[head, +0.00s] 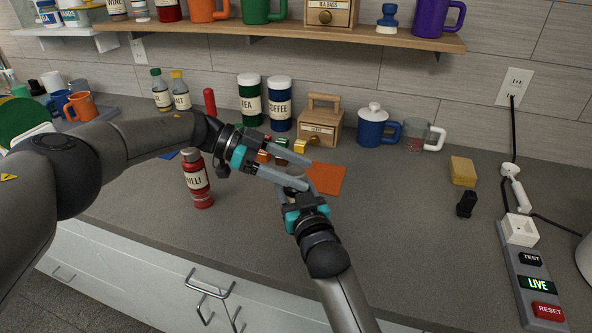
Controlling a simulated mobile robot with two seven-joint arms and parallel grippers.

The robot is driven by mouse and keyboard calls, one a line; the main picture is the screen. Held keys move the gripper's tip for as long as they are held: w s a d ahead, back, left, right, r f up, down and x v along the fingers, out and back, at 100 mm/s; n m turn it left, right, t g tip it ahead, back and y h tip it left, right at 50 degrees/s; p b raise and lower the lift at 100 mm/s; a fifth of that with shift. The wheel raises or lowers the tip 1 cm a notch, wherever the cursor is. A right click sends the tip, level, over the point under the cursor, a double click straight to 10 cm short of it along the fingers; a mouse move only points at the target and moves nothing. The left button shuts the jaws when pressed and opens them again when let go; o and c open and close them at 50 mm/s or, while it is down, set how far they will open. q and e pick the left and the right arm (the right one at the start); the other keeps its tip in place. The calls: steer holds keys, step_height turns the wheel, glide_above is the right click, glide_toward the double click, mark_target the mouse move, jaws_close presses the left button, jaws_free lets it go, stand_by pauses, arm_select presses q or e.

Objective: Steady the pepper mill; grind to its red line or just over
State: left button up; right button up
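I cannot make out a pepper mill or a red line for certain. My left gripper (309,174) reaches right over the counter, its two fingers spread apart. My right gripper (295,184) comes up from below, its fingertips close to the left gripper's lower finger. A small greyish shape (297,183) shows between the fingers there; I cannot tell whether it is held.
An orange square (325,179) lies flat beside the grippers. Tea (249,101) and coffee (279,104) canisters, a wooden box (320,128) and a blue lidded pot (372,128) stand behind. A yellow sponge (463,171) and a switch strip (533,282) are at right.

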arm_select(q)
steer(key=shift+o, duration=0.2)
steer(key=shift+s, duration=0.1)
steer(key=shift+n+t, duration=0.9)
steer(key=shift+t, duration=0.2)
steer(key=shift+f+n+t+y, duration=0.1)
steer(key=shift+n+t+y, duration=0.5)
steer(key=shift+n+t, duration=2.05)
steer(key=shift+a+n+t, duration=0.15)
steer(key=shift+n+t, duration=0.1)
steer(key=shift+t, duration=0.3)
steer(key=r+v, duration=0.1)
steer(key=v, duration=1)
steer(key=w+a+r+n+t+y, duration=0.2)
steer(key=w+r+n+y, duration=0.3)
steer(key=w+n, duration=0.3)
steer(key=w+a+r+n+t+y, duration=0.3)
steer(key=w+r+n+y, duration=0.1)
steer(key=w+n, duration=0.5)
steer(key=shift+w+r+y, duration=0.35)
steer(key=shift+w+y, duration=0.25)
steer(key=shift+w, duration=0.65)
steer(key=shift+a, duration=0.15)
